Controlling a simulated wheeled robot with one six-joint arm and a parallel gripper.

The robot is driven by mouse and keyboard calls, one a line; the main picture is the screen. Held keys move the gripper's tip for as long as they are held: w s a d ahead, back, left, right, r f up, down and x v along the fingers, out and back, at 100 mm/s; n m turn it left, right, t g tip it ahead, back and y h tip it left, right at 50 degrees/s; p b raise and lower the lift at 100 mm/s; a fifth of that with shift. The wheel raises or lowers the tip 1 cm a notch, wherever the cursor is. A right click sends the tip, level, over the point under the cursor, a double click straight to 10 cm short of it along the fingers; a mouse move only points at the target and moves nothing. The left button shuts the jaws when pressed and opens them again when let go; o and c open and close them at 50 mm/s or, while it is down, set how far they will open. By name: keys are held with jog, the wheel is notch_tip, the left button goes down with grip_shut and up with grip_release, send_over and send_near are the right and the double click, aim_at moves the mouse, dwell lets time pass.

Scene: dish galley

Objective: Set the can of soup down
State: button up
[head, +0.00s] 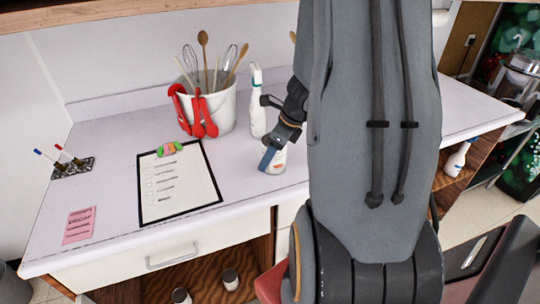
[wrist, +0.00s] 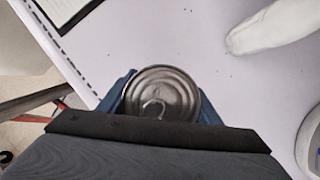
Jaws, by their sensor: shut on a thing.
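The can of soup (head: 277,161) has a pale label with some red on it. It is upright at the counter, to the right of the clipboard. In the wrist view its metal lid with a pull ring (wrist: 160,95) faces the camera. My gripper (head: 268,158) is shut on the can, with a blue finger on each side of it (wrist: 160,100). The white counter (head: 110,150) lies under the can. I cannot tell whether the can's base touches the counter. My arm hides the counter to the right of the can.
A white spray bottle (head: 257,110) stands just behind the can. A bucket of utensils (head: 212,105) with red tools on its rim stands behind left. A clipboard (head: 178,185), a pink note (head: 79,225) and a pen holder (head: 72,167) lie left. The counter's front edge (head: 150,243) is near.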

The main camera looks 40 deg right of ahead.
jog(key=shift+f, duration=0.15)
jog(key=o, duration=1.4)
jog(key=shift+o, duration=0.2)
